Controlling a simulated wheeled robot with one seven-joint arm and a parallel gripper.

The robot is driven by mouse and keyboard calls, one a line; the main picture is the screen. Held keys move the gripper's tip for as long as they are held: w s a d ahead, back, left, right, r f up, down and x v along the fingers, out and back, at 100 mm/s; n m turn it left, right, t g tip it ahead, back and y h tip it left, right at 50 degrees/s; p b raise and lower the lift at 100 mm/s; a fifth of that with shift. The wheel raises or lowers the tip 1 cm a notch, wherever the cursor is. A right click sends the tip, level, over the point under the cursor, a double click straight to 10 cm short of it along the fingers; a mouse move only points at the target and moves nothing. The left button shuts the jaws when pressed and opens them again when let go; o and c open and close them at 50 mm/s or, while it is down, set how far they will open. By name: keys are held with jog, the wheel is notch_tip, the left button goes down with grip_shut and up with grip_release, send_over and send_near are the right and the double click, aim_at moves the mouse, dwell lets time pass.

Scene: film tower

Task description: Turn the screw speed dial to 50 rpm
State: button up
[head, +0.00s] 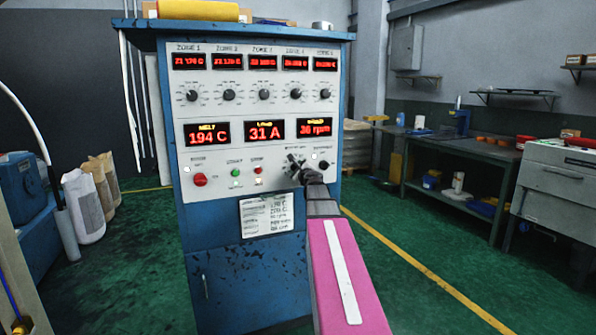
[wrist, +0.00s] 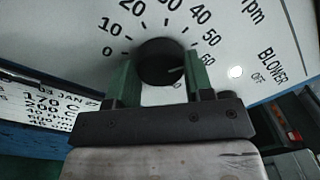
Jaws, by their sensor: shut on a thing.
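The screw speed dial (wrist: 160,62) is a round black knob on the white panel, with a printed scale from 0 to 60 rpm around it. My gripper (wrist: 162,72) is shut on the dial, one green finger at each side. A small pale mark shows on the knob's lower right; I cannot tell surely whether it is the pointer. In the head view my gripper (head: 298,168) is at the panel's lower right and mostly covers the dial. The red speed display (head: 314,128) above it appears to read 36 rpm.
The blue control cabinet (head: 240,280) carries several zone knobs and displays, a red button (head: 200,180) and a green button (head: 235,173). A blower switch label (wrist: 265,62) lies right of the dial. A workbench (head: 450,180) stands at the right; green floor between is clear.

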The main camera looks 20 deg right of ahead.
jog(key=o, duration=0.9)
jog(key=s, duration=1.1)
jog(key=shift+f, duration=0.2)
jog(key=shift+w+a, duration=0.1)
jog(key=s+a+f+n+g+y, duration=0.25)
jog(key=a+f+n+g, duration=0.25)
jog(key=a+f+n, duration=0.5)
jog(key=s+a+f+n+g+y, duration=0.2)
jog(key=s+a+f+n+g, duration=0.3)
jog(key=a+f, duration=0.55)
jog(key=s+f+n+g+h, duration=0.1)
jog(key=s+f+n+g, duration=0.1)
jog(key=s+f, duration=0.3)
jog(key=s+a+f+n+g+h, duration=0.1)
jog(key=s+f+n+g+h, duration=0.1)
jog(key=s+f+n, duration=0.3)
jog(key=s+a+f+n+g+h, duration=0.1)
jog(key=s+f+n+g, duration=0.3)
jog(key=f, duration=0.4)
jog(key=shift+s+a+h, duration=0.25)
jog(key=shift+s, duration=0.5)
